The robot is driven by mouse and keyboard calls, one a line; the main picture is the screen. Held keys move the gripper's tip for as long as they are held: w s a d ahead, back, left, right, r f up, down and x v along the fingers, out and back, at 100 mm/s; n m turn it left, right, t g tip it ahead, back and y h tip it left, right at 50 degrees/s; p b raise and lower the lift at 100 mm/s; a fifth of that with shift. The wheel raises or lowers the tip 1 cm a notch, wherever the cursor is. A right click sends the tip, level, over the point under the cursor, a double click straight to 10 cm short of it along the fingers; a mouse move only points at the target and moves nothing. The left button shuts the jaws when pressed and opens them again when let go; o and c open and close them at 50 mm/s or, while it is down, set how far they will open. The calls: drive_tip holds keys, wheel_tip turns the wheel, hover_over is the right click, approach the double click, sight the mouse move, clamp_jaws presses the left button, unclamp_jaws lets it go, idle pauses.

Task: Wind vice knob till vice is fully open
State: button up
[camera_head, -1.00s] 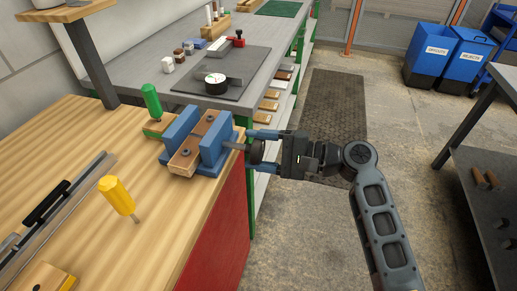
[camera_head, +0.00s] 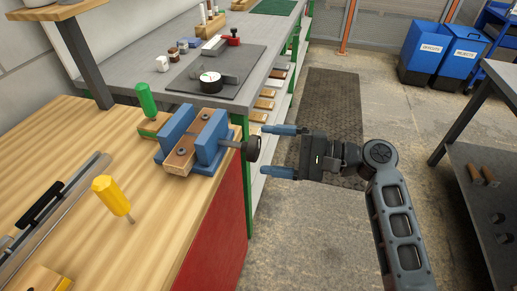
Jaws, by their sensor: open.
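The blue vice (camera_head: 207,133) stands at the right edge of the wooden bench, with a wooden block (camera_head: 184,153) between its jaws. Its dark round knob (camera_head: 253,148) sticks out to the right on a short shaft, past the bench edge. My gripper (camera_head: 276,151) is to the right of the knob with its two blue fingers apart, one towards the back and one towards the front. The fingers are open and empty, and the knob lies just left of the fingertips, apart from them.
A grey bench (camera_head: 155,72) with a dial gauge (camera_head: 210,82) is behind. The floor (camera_head: 310,225) right of the bench is open.

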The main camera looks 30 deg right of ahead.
drive_tip(key=shift+v, duration=1.75)
drive_tip(key=s+a+f+n+h, duration=0.2)
drive_tip(key=s+f+h, duration=0.8)
drive_tip(key=s+f, duration=0.55)
drive_tip(key=s+a+r+n+t+h, duration=0.2)
drive_tip(key=s+a+r+n+t, duration=0.1)
drive_tip(key=s+r+n, duration=0.8)
drive_tip(key=s+r, duration=0.5)
drive_tip(key=s, duration=0.2)
drive_tip(key=shift+r+n, duration=0.25)
drive_tip(key=shift+n, duration=0.15)
